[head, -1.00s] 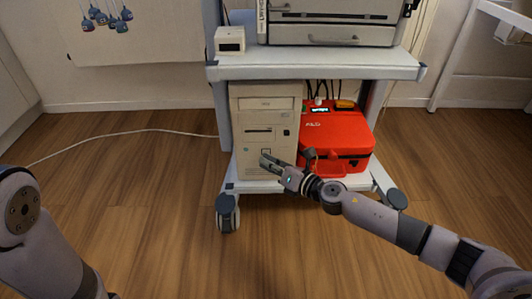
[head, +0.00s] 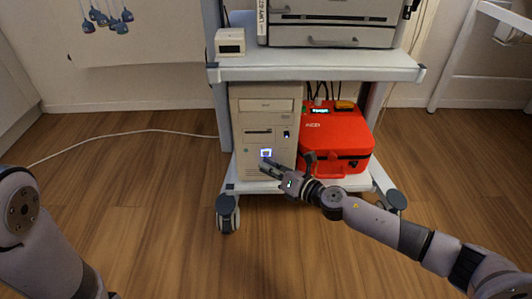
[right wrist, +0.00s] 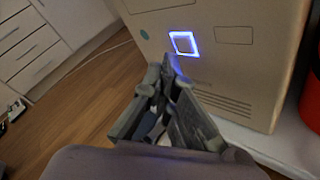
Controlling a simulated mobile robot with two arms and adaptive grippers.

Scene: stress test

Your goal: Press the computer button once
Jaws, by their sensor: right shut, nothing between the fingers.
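A beige computer tower (head: 265,115) stands upright on the lower shelf of a white cart. Its square button (head: 266,153) on the lower front is lit blue-white; it also shows lit in the right wrist view (right wrist: 184,43). My right gripper (head: 266,169) is shut and empty, its tips just below the button in the head view. In the right wrist view the fingertips (right wrist: 171,66) are close under the button's lower edge; I cannot tell whether they touch the tower. My left arm is at the left edge; its gripper is out of view.
A red case (head: 335,140) sits right of the tower on the same shelf (head: 250,186). The upper shelf (head: 320,68) overhangs both and bears a small white box (head: 229,41). A white cable (head: 120,134) runs along the floor. The wooden floor in front is clear.

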